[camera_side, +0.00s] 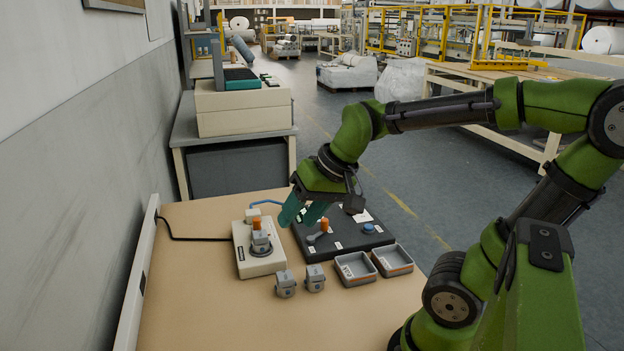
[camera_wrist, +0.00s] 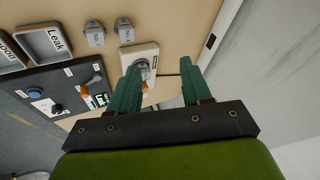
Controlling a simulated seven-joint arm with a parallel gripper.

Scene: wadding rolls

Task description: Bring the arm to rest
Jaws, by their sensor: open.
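My gripper (camera_side: 304,216) is open, its teal fingers apart and nothing between them; it hangs above the table over the back edge of the black control panel. In the wrist view the open gripper (camera_wrist: 160,67) shows over the table, one finger partly covering the pale fixture. My green arm reaches in from the right, bent and raised.
The tan table (camera_side: 200,310) holds a pale fixture (camera_side: 245,264) with a grey part (camera_side: 260,240) on it, the black panel (camera_side: 345,241) with an orange-knobbed lever and blue button (camera_side: 368,228), two grey parts (camera_side: 285,284) and two trays (camera_side: 356,269). The front left is clear.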

